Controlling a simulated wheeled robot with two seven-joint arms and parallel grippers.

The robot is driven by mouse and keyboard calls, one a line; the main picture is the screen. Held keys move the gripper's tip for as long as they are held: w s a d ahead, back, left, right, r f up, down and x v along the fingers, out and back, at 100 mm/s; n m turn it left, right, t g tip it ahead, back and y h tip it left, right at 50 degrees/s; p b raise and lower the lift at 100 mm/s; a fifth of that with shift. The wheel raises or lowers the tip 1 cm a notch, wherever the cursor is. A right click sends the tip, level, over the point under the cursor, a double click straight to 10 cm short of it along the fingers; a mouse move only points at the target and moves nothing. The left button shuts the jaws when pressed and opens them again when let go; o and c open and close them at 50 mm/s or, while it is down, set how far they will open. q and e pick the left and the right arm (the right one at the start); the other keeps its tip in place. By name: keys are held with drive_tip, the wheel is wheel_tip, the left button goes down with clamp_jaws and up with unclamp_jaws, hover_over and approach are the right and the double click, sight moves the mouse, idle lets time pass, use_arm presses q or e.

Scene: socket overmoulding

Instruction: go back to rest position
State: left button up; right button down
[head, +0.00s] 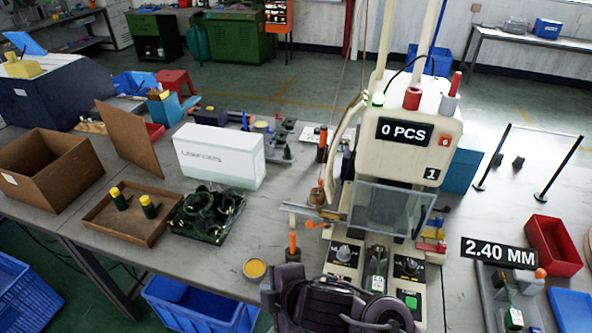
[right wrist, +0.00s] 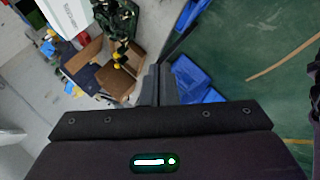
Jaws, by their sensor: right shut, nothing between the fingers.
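My right gripper (right wrist: 156,82) is shut with nothing between its fingers, which point away over the table's front edge in the right wrist view. In the head view my dark right gripper and wrist (head: 288,290) are at the bottom centre, in front of the moulding machine (head: 415,115). The fingertips are hard to make out there. The machine's display reads 0 PCS, and a clear guard (head: 390,208) is at its front. My left gripper is not in view.
On the table (head: 215,270) are a white box (head: 218,155), a brown tray (head: 125,222) with two yellow-topped parts, a green tray of dark cables (head: 207,215) and an open brown carton (head: 50,175). A red bin (head: 552,245) is at right. Blue crates (head: 200,305) stand below the front edge.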

drive_tip(key=s+d+f+m+g+h, duration=0.1)
drive_tip(key=s+d+f+m+h, duration=0.15)
drive_tip(key=d+m, duration=0.45)
drive_tip(key=s+d+f+m+g+h, duration=0.15)
drive_tip(key=s+d+m, duration=0.35)
drive_tip(key=d, duration=0.5)
drive_tip(key=s+d+f+m+g+h, duration=0.1)
drive_tip(key=s+d+m+h, duration=0.1)
drive_tip(key=d+m, duration=0.55)
wheel_tip(320, 180, down, 34)
drive_tip(key=s+g+b, duration=0.1)
drive_tip(key=s+b, duration=0.1)
drive_tip(key=b, duration=0.1)
drive_tip(key=s+d+f, duration=0.1)
drive_tip(key=s+f, duration=0.7)
drive_tip(key=s, duration=0.1)
drive_tip(key=s+d+f+g+b, duration=0.1)
drive_tip(key=s+d+f, duration=0.1)
drive_tip(key=s+f, duration=0.7)
drive_tip(key=shift+s+d+f+n, duration=0.3)
drive_tip(key=shift+s+n, duration=0.05)
drive_tip(key=shift+s, duration=0.25)
